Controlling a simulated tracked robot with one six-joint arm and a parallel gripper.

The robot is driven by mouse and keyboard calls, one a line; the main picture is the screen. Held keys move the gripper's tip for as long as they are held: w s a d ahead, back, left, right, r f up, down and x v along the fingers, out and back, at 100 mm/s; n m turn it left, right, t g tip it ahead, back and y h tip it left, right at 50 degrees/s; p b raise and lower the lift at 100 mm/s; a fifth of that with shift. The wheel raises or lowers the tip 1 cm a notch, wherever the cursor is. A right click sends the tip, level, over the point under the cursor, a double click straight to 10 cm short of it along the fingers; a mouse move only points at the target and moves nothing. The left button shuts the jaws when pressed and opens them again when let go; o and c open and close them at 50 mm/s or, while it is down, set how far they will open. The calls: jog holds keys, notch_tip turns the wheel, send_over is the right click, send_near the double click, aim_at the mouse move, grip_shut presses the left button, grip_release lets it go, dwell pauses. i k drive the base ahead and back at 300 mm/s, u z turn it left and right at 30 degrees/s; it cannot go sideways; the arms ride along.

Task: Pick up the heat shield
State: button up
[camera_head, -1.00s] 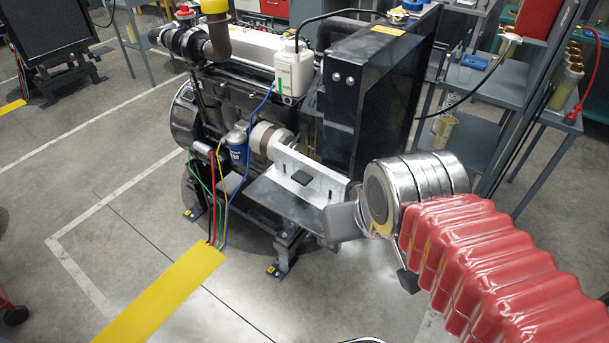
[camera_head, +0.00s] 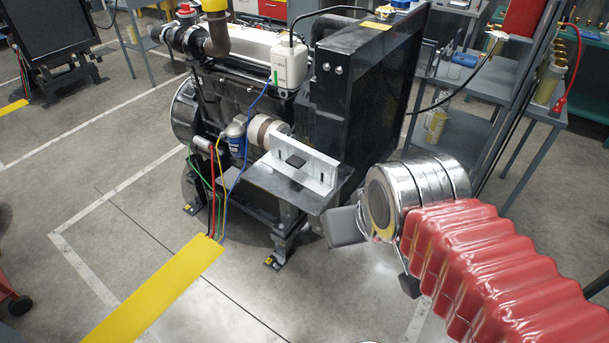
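A bright silver metal plate with slots and a dark pad (camera_head: 302,164), which looks like the heat shield, sits on a small dark shelf (camera_head: 268,191) at the front of a diesel engine (camera_head: 232,100). My gripper (camera_head: 372,255) is at the end of my arm, right of and nearer than the shelf, apart from the plate. A grey block-like part and a dark part show at its end. The silver wrist hides much of it, so I cannot tell how far it is open. I see nothing held in it.
A tall black radiator (camera_head: 372,95) stands right behind the plate. A grey shelf cart (camera_head: 470,145) is at the right. Coloured hoses (camera_head: 214,185) hang at the engine's left, above a yellow floor strip (camera_head: 160,290). The floor in front is clear.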

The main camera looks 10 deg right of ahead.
aim_at(315, 170)
jog(key=k, duration=1)
jog(key=u, duration=0.4)
jog(key=i, duration=0.6)
jog(key=u, duration=0.4)
jog(key=i, duration=1.5)
jog(key=z, duration=0.6)
